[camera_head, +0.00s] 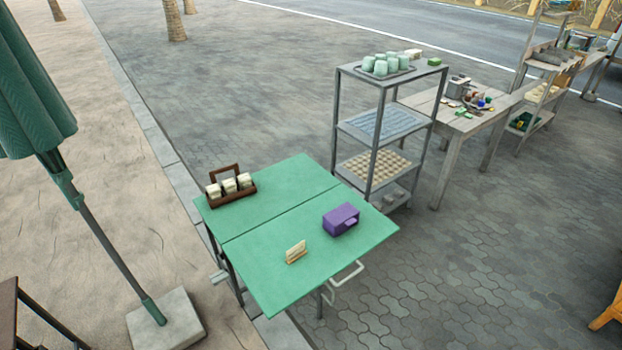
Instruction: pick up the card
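A small cream card (296,251) stands tilted on the green folding table (275,287), near the middle of its front half. It seems to sit in a small wooden holder, but it is too small to be sure. Its near face shows, and nothing covers it. A purple box (341,219) stands to its right, apart from it. Neither of my grippers shows in this view.
A brown caddy (230,187) with several cream items stands at the table's back left. A grey shelf rack (385,130) with cups stands behind the table's right side. A green closed umbrella (35,100) stands left.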

